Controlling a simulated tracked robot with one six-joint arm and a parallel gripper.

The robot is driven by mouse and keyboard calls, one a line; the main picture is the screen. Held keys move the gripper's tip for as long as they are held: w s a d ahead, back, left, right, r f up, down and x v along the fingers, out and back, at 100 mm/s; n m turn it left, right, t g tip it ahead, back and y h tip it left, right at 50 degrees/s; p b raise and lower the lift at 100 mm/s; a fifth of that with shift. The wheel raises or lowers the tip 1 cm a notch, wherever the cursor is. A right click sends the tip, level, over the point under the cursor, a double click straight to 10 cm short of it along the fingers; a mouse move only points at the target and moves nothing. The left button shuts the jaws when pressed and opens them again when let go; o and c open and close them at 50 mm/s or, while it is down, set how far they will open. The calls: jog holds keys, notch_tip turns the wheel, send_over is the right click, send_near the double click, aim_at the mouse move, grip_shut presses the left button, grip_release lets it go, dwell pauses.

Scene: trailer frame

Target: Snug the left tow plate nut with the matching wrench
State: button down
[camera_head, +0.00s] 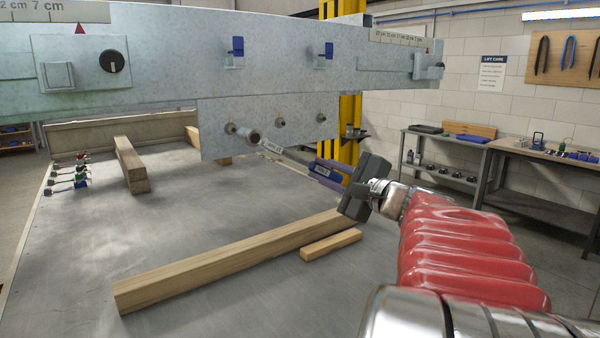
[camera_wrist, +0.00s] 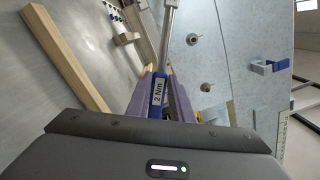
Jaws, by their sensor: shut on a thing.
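My gripper (camera_head: 328,172) is shut on a torque wrench (camera_head: 285,154) with a blue handle and a bright shaft. In the wrist view the purple jaws of my gripper (camera_wrist: 161,98) clasp the wrench (camera_wrist: 157,92), whose label reads "2 Nm". The grey tow plate (camera_head: 225,150) hangs below the beam with several studs or nuts in a row. The wrench's round head is beside the left nut (camera_head: 230,128), in line with it; I cannot tell if it touches. In the wrist view the wrench head is out of frame, and two other nuts show on the plate (camera_wrist: 230,60).
Wooden beams (camera_head: 230,262) and a short wooden block (camera_head: 330,244) lie on the grey table (camera_head: 85,255). The trailer beam (camera_head: 180,60) spans above. A yellow post (camera_head: 350,110) stands behind the plate.

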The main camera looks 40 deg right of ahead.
aim_at(317, 167)
jog(key=shift+r, duration=0.1)
dwell(0.6)
jog(key=shift+w, duration=1.85)
jog(key=shift+w+d, duration=0.15)
jog(key=shift+w, duration=0.95)
jog(key=c, duration=2.1)
grip_release()
grip_shut()
